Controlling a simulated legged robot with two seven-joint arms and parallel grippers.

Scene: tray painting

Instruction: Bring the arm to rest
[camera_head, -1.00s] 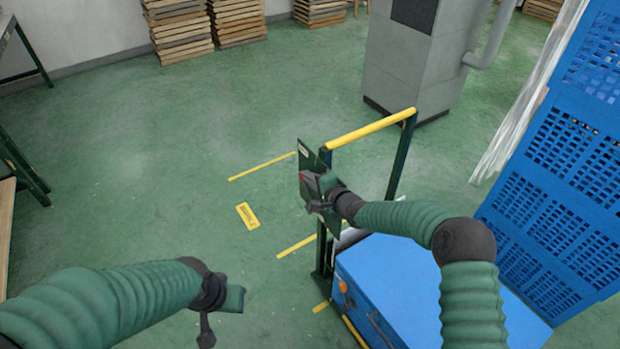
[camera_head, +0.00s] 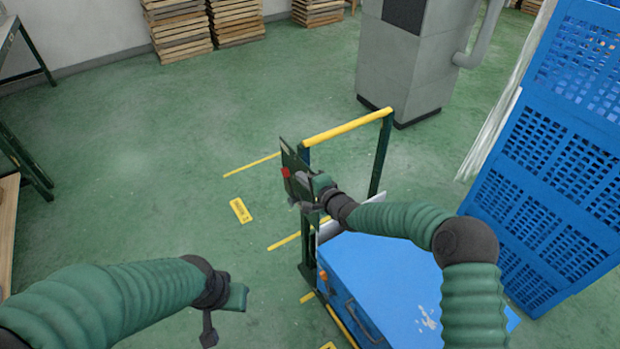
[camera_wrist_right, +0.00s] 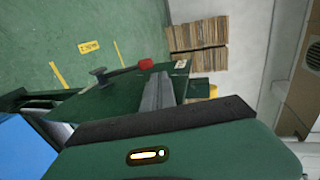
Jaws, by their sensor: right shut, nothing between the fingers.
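My right arm reaches out from the right side of the head view, and its gripper (camera_head: 304,201) is shut and empty. It hangs at a dark green panel (camera_head: 291,160) on the upright of a blue cart; whether it touches the panel I cannot tell. In the right wrist view the panel (camera_wrist_right: 112,97) lies just beyond the hand, with a red knob (camera_wrist_right: 145,64) on it. My left gripper (camera_head: 222,315) is low at the left over bare floor. Its fingers show too poorly to tell their opening.
The blue cart (camera_head: 375,275) with a yellow handle bar (camera_head: 347,126) stands below my right forearm. Tall blue crates (camera_head: 560,150) stand at the right. A grey cabinet (camera_head: 405,65) and wooden pallets (camera_head: 180,28) are further back. The green floor at left centre is clear.

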